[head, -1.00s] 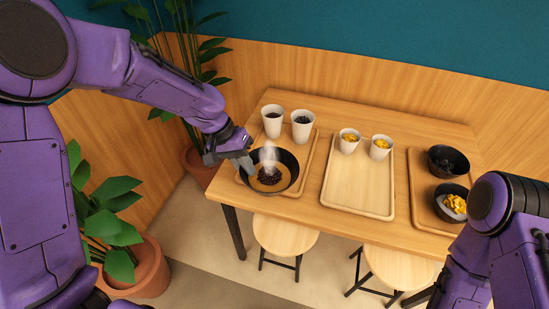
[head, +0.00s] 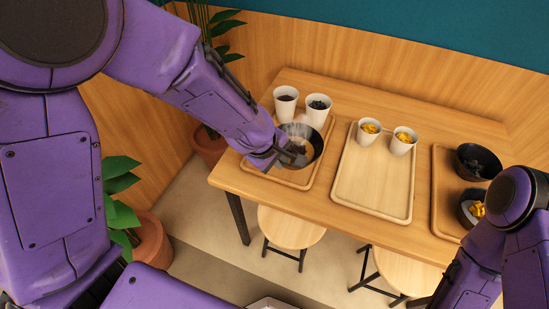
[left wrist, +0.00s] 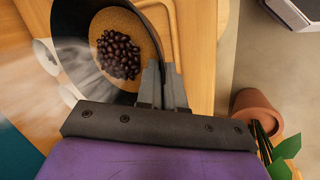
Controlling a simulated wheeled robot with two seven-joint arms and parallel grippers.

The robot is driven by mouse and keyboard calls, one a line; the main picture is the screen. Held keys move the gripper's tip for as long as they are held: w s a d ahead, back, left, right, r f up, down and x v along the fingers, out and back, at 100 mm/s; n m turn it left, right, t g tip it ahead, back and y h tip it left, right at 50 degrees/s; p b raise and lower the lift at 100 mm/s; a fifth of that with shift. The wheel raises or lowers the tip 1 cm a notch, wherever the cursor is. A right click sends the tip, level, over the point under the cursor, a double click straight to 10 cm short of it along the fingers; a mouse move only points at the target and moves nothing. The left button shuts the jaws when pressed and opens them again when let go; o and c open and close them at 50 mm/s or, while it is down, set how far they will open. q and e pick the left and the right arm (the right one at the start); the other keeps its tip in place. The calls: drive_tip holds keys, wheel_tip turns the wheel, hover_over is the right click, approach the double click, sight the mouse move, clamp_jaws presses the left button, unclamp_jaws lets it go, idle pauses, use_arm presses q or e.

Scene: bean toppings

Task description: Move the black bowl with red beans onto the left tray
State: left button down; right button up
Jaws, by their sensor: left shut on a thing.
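The black bowl with red beans (head: 313,131) is at the left tray (head: 291,182), in front of two white cups, with steam above it. My left gripper (head: 283,156) is shut on its rim at the near left side and hides part of it. In the left wrist view the fingers (left wrist: 158,75) pinch the bowl wall (left wrist: 72,30), with dark red beans (left wrist: 118,52) on a brown filling inside. I cannot tell whether the bowl's base touches the tray. My right arm enters at lower right; its gripper is out of view.
Two white cups (head: 286,103) stand at the back of the left tray. The middle tray (head: 372,190) holds two cups with yellow topping (head: 403,143) and is otherwise bare. The right tray (head: 445,190) holds two black bowls (head: 463,158). Stools (head: 290,228) and potted plants stand around.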

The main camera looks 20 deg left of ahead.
use_arm(q)
drive_tip(key=w+a+f, duration=0.1)
drive_tip(key=w+f, duration=0.1)
drive_tip(key=w+a+f, duration=0.1)
drive_tip(key=a+f, duration=0.1)
drive_tip(key=w+a+f+b, duration=0.1)
drive_tip(key=w+a+f, duration=0.1)
drive_tip(key=shift+w+f, duration=0.35)
wheel_tip(320, 180, down, 3)
drive_tip(key=shift+w+a+r, duration=0.1)
drive_tip(key=shift+r, duration=0.05)
drive_tip(key=shift+f, duration=0.35)
drive_tip(key=shift+f+b, duration=0.15)
drive_tip(key=shift+b, duration=0.15)
drive_tip(key=c, duration=1.3)
unclamp_jaws()
drive_tip(key=p+v, duration=0.2)
drive_tip(key=v, duration=1)
